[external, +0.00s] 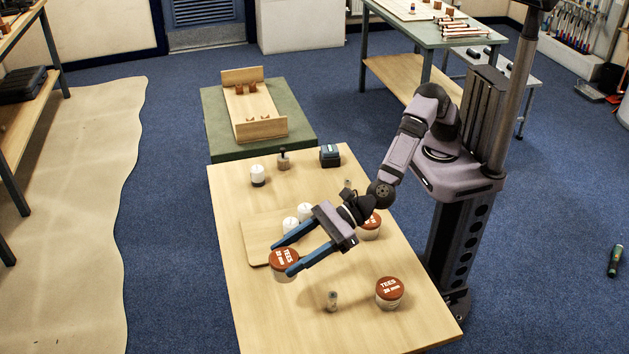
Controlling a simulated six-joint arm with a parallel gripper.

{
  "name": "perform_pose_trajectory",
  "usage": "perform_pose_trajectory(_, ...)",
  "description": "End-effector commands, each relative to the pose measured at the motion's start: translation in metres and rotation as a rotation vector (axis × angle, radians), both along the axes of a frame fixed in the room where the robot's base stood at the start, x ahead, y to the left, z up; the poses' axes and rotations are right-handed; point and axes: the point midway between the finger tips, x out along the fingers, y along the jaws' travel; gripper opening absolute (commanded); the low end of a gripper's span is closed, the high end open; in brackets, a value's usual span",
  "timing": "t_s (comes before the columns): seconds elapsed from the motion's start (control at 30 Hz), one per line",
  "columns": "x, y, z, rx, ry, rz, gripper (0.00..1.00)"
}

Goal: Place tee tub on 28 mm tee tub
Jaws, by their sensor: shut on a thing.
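My gripper (283,259) is shut on a tee tub (284,262), a pale tub with a red-brown lid lettered "TEES". Its two blue fingers lie either side of the lid, near the front edge of the pale board. I cannot tell if the tub touches anything below. A second tee tub (389,293) with the same kind of lid stands upright at the front right of the table, apart from my gripper. A third tub (369,226) stands behind my wrist, partly hidden. The size lettering on the lids is too small to read surely.
Two white-topped containers (298,216) stand on the pale board (258,230), close behind my gripper. A small jar (332,301) stands left of the second tub. A white container (258,175), a dark-topped item (283,159) and a dark box (330,156) are at the back. The table's front left is clear.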

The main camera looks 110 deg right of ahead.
Motion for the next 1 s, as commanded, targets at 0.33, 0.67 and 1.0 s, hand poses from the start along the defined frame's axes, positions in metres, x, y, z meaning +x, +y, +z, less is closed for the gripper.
perform_pose_trajectory(0.33,-0.026,0.041,0.014,0.004,-0.005,0.067,0.17)
perform_pose_trajectory(0.67,-0.115,0.140,0.061,0.005,-0.004,0.254,0.17)
perform_pose_trajectory(1.0,-0.215,0.199,0.085,0.002,-0.003,0.392,0.17)
